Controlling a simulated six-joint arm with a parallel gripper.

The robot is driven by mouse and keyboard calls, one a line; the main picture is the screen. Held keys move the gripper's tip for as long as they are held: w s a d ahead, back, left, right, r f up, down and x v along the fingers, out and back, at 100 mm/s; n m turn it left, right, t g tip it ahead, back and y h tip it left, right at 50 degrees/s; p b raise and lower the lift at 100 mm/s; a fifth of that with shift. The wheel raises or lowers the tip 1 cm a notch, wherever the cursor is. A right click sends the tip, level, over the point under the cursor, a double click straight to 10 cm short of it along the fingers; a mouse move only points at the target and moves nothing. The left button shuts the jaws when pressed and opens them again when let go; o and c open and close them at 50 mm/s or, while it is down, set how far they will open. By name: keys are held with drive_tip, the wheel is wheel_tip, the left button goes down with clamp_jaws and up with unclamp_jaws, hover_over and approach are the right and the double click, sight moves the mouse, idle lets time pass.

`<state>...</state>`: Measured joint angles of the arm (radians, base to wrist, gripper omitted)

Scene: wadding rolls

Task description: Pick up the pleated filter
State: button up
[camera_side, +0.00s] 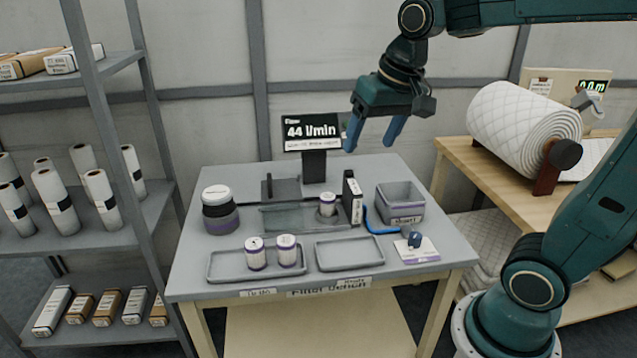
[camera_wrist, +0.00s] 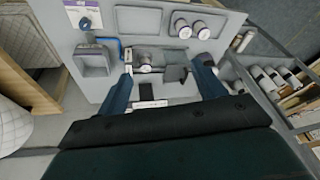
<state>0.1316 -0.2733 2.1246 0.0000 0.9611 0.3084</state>
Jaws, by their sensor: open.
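Small white cylinders with purple bands stand on the grey bench; I cannot tell for sure which is the pleated filter. Two stand upright in the left tray (camera_side: 222,276): a left cylinder (camera_side: 256,254) and a right cylinder (camera_side: 287,250). They also show in the wrist view, at the top (camera_wrist: 182,28) and (camera_wrist: 202,30). A third cylinder (camera_side: 327,204) stands at the test fixture (camera_side: 285,218), and in the wrist view it lies between my fingers (camera_wrist: 141,61). My gripper (camera_side: 370,146) is open and empty, high above the back of the bench, fingers pointing down.
A grey bin (camera_side: 400,202), a blue tube (camera_side: 374,222) and a dark-banded jar (camera_side: 219,210) stand around the fixture. A display (camera_side: 312,132) reading "44 l/min" rises behind. Shelves stand left, a large white roll (camera_side: 522,124) right.

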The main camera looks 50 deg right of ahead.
drive_tip(key=w+d+f+m+g, duration=0.1)
drive_tip(key=w+d+f+m, duration=0.2)
drive_tip(key=w, duration=0.4)
drive_tip(key=m+g, duration=0.3)
drive_tip(key=m, duration=0.4)
hover_over(328, 196)
wheel_tip(328, 196, down, 14)
drive_tip(key=shift+d+y, duration=0.1)
drive_tip(key=shift+y, duration=0.2)
drive_tip(key=shift+s+f, duration=0.1)
drive_tip(key=shift+f, duration=6.85)
drive_tip(key=c, duration=1.2)
drive_tip(key=shift+o, duration=0.2)
drive_tip(key=shift+r, duration=0.15)
